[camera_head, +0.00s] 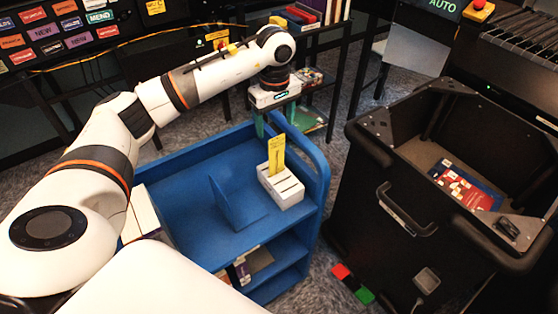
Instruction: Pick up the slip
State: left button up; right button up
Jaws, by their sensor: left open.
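A yellow slip (277,154) stands upright in a white slotted holder (284,188) on the top of the blue cart (185,165), near its right end. My left gripper (273,124) is above and behind the slip, at the cart's far right corner, with its green-tipped fingers pointing down. It is open and holds nothing that I can see. It is apart from the slip. My right gripper is not in view.
A blue divider (228,205) stands left of the holder. A black bin (360,215) with books inside stands to the right. Dark shelves (330,100) with books are behind. Grey carpet shows between cart and bin.

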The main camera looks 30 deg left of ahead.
aim_at(277, 148)
pick_arm(q)
jog(key=f+p, duration=0.1)
jog(key=f, duration=0.4)
jog(key=f+p, duration=0.1)
jog(key=f, duration=0.2)
jog(key=shift+s+d+f+p, duration=0.15)
jog(key=shift+d+f+p, duration=0.05)
jog(key=shift+d+p, duration=0.1)
jog(key=shift+f, duration=0.4)
jog(key=shift+r, duration=0.1)
jog(key=c, duration=0.9)
